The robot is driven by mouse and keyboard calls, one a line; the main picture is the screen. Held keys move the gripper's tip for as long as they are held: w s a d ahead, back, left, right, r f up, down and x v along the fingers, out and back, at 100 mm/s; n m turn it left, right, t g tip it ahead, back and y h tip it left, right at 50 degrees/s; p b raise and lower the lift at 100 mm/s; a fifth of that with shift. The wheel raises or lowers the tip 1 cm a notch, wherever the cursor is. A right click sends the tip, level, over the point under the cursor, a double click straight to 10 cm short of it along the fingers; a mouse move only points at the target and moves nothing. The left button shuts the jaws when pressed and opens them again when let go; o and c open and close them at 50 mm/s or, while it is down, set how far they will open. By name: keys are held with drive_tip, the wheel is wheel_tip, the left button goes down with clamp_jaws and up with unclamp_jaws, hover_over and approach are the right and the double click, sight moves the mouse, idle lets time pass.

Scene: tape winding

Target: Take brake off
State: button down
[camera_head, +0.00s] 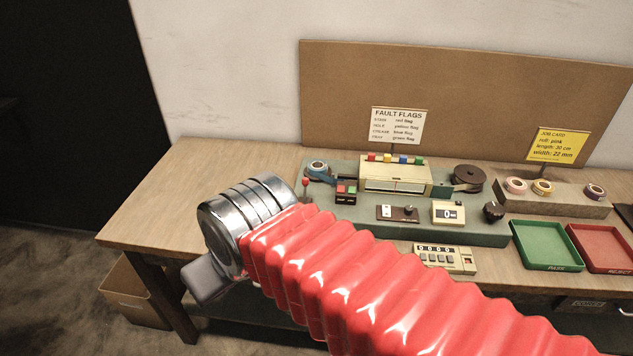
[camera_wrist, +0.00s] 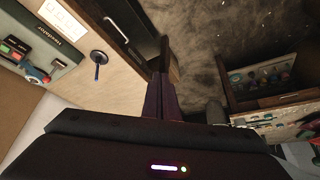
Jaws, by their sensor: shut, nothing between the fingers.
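A small lever with a red knob (camera_head: 305,183) stands at the left end of the grey-green winding console (camera_head: 480,234); no brake label is readable. My gripper (camera_head: 192,278) is shut and empty, left of the console and out past the table's front edge, apart from the lever. In the wrist view my gripper (camera_wrist: 163,80) shows as dark shut fingers. My red arm sleeve hides part of the console's front and the table.
A dark round-headed item with a handle (camera_wrist: 98,58) lies on the bare table beside the console. A counter (camera_head: 445,258), a green tray (camera_head: 546,245) and a red tray (camera_head: 603,250) are to the right. A cardboard box (camera_head: 133,290) is under the table. The table's left end is clear.

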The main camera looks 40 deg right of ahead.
drive_tip(key=w+d+f+m+y, duration=0.3)
drive_tip(key=w+f+m+y, duration=0.25)
drive_tip(key=w, duration=0.25)
drive_tip(key=w+d+f+m+t+y, duration=0.1)
drive_tip(key=w+d+m+t, duration=0.4)
drive_tip(key=d, duration=0.6)
drive_tip(key=s+d+f+m+t+h, duration=0.1)
drive_tip(key=d+f+m+h, duration=0.1)
drive_tip(key=d, duration=0.7)
drive_tip(key=s+d+f+m+t+h, duration=0.1)
drive_tip(key=d+m, duration=0.4)
drive_tip(key=d, duration=0.5)
drive_tip(key=s+d+f+m+t+h, duration=0.1)
drive_tip(key=d+f+m+t+h, duration=0.1)
drive_tip(key=d, duration=0.7)
drive_tip(key=shift+d+f+m+t+h, duration=0.15)
drive_tip(key=shift+f+m+h, duration=0.15)
drive_tip(key=shift+m+h, duration=0.45)
drive_tip(key=shift+d+f+m+t+h, duration=0.2)
drive_tip(key=shift+m+h, duration=0.3)
drive_tip(key=shift+h, duration=0.4)
drive_tip(key=shift+a, duration=0.15)
drive_tip(key=shift+w, duration=0.1)
